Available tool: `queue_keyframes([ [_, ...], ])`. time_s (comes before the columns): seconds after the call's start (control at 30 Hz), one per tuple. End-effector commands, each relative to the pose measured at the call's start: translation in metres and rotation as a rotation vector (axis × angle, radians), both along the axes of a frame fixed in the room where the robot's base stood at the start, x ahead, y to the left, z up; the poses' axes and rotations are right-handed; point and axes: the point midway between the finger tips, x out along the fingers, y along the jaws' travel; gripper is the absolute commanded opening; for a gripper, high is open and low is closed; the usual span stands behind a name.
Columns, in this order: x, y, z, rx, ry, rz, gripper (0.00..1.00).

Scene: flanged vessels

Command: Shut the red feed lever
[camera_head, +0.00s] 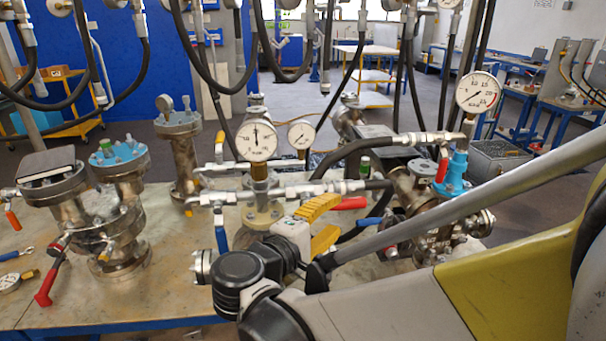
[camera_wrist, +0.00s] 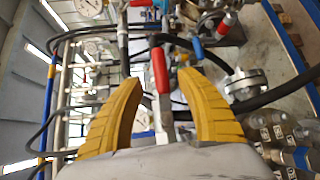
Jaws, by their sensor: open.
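A red lever handle (camera_head: 349,203) sits just right of my gripper's upper yellow finger, below a horizontal metal pipe with valve fittings. In the wrist view a red lever (camera_wrist: 160,71), apparently the same one, lies between the two fingers, with gaps on both sides. Its bare metal stem runs down toward the palm. My gripper (camera_head: 323,223) is open, its yellow fingers pointing right over the bench; the wrist view also shows it open (camera_wrist: 163,84). The lever's pivot is hidden behind my gripper in the head view. I cannot tell whether either finger touches the lever.
A blue lever (camera_head: 221,236) hangs left of my gripper, and another blue lever (camera_wrist: 197,48) is near the right finger. A pressure gauge (camera_head: 256,139) stands behind. Black hoses (camera_head: 352,155) cross close by. Another red lever (camera_head: 49,283) is at the left bench edge.

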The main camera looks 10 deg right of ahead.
Motion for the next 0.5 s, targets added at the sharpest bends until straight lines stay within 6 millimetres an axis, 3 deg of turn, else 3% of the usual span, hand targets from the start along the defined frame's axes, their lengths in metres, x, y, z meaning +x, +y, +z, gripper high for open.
queue_keyframes([
  [0.2,0.029,-0.032,-0.009,0.001,-0.001,-0.003,0.45],
  [0.5,0.047,-0.048,-0.01,0.002,-0.001,0.001,0.45],
])
